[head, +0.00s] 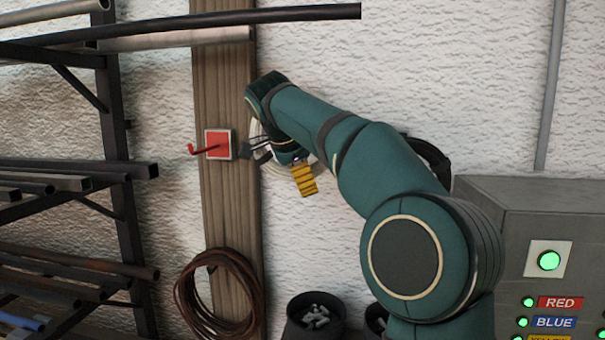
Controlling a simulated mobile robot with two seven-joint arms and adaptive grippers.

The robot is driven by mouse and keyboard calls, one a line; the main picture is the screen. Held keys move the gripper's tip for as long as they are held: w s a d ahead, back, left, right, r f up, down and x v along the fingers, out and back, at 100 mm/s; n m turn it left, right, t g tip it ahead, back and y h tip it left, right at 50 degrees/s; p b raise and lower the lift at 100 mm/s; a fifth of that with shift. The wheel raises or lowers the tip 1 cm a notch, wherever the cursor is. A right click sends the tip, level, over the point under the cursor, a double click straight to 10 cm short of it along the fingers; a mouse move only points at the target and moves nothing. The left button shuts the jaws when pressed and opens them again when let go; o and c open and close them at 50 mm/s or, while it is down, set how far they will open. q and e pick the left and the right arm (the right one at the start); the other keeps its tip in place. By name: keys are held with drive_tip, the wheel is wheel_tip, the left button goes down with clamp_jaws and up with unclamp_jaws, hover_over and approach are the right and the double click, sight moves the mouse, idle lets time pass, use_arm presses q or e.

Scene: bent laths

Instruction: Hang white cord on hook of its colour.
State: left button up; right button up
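My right gripper (254,153) is in front of the wall, just right of the red hook (205,148) and its square red plate. Its dark fingers point left; they are small and partly overlapped, so I cannot tell whether they are open or shut. A pale loop that looks like the white cord (268,168) shows behind the gripper and wrist. My arm hides much of it, and I cannot tell whether the fingers touch it. The red hook is bare. No white hook shows. My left gripper is not in view.
A brown coil (218,296) hangs low on the wooden post (226,90). A dark coil (432,158) shows partly behind my arm. A pipe rack (118,130) stands left, with long pipes crossing above. A grey cabinet (500,208) stands right. A dark bucket (316,318) is below.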

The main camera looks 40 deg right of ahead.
drive_tip(key=v, duration=0.7)
drive_tip(key=shift+r, duration=0.25)
drive_tip(key=shift+s+a, duration=0.1)
drive_tip(key=shift+a, duration=0.05)
